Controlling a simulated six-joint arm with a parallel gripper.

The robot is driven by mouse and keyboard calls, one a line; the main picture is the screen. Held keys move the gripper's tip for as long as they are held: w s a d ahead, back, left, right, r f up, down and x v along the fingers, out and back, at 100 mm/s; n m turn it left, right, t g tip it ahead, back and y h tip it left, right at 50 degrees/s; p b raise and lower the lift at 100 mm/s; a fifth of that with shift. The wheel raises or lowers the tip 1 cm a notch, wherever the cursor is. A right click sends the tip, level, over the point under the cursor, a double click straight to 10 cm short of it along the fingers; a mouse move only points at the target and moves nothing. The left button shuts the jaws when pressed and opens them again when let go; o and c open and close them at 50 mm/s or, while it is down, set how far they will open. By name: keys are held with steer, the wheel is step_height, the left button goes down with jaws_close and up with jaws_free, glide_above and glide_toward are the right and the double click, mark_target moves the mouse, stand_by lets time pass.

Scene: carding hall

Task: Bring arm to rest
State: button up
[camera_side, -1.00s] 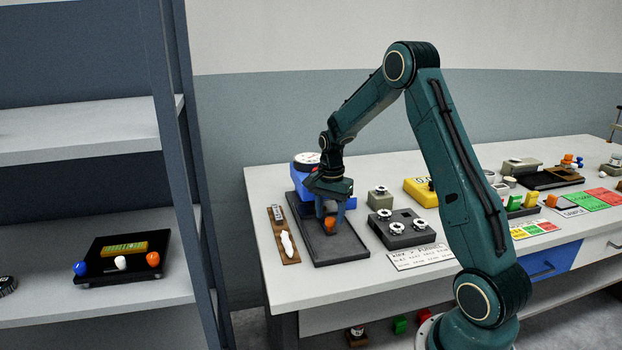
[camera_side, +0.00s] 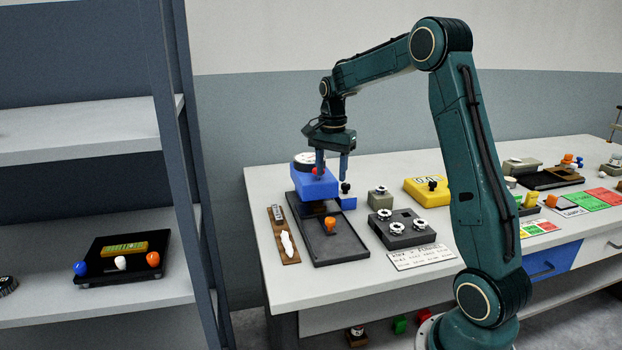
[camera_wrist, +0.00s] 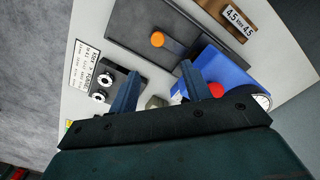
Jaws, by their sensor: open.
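My gripper (camera_side: 332,168) is open and empty, raised above the back left of the bench, over a blue device (camera_side: 314,184) with a round white dial. In the wrist view the two fingers of my gripper (camera_wrist: 160,90) stand apart with nothing between them. An orange knob (camera_side: 330,223) stands upright on a dark tray (camera_side: 345,248) below and in front of my gripper. The knob also shows in the wrist view (camera_wrist: 157,40), clear of the fingers.
A brown strip (camera_side: 291,257) with a white item lies left of the tray. A grey block (camera_side: 408,238) with white knobs, a yellow box (camera_side: 425,192) and a lettered card (camera_side: 421,257) stand to the right. A shelf unit (camera_side: 80,132) rises at left. Air above the bench is free.

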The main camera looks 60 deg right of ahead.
steer(key=shift+r, duration=0.2)
steer(key=s+a+r+n+t, duration=0.1)
steer(key=s+a+r+n, duration=0.3)
steer(key=a, duration=0.3)
steer(key=s+a+r+n+t, duration=0.1)
steer(key=s+a+r+n, duration=0.25)
steer(key=a, duration=0.45)
steer(key=s+a+f+n+t, duration=0.1)
steer(key=s+a+n+t, duration=0.2)
steer(key=s+a+n, duration=0.7)
steer(key=s, duration=0.4)
steer(key=shift+a+t, duration=0.15)
steer(key=shift+t, duration=0.15)
steer(key=shift+n, duration=0.25)
stand_by(0.4)
